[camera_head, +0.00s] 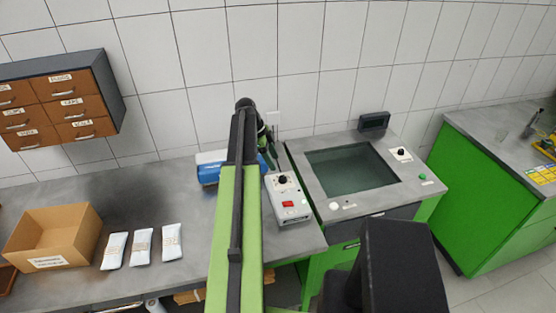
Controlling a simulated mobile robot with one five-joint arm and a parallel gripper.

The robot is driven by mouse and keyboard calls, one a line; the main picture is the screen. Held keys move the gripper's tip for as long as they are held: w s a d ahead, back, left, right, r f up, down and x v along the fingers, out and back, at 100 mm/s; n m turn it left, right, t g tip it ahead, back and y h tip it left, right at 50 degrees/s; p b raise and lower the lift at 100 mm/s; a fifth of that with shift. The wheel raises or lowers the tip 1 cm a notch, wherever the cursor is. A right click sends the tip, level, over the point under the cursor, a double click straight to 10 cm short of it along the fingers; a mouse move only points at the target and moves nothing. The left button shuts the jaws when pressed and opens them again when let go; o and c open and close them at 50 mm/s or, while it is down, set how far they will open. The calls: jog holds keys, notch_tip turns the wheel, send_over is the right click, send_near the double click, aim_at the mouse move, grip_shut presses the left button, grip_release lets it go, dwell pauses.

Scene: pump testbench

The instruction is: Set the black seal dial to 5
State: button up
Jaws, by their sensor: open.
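A black dial (283,179) sits on the upper face of a light grey box (291,212), above a red switch (288,204). Its setting is too small to read. A second black dial (402,154) is on the right panel of the bench with the dark window; I cannot read which label says seal. My arm reaches up the middle of the view. My gripper (270,152) is open and partly hidden behind the arm, just behind and left of the grey box. It appears apart from the dial and holds nothing that I can see.
A blue and white object (209,168) lies left of my arm. Several white pouches (142,246) and an open cardboard box (52,237) are on the left counter. The dark window (350,170) is right of the grey box. A drawer cabinet (62,105) hangs at upper left.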

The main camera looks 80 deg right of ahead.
jog(key=p+v, duration=0.6)
jog(key=v, duration=0.2)
jog(key=shift+w, duration=0.2)
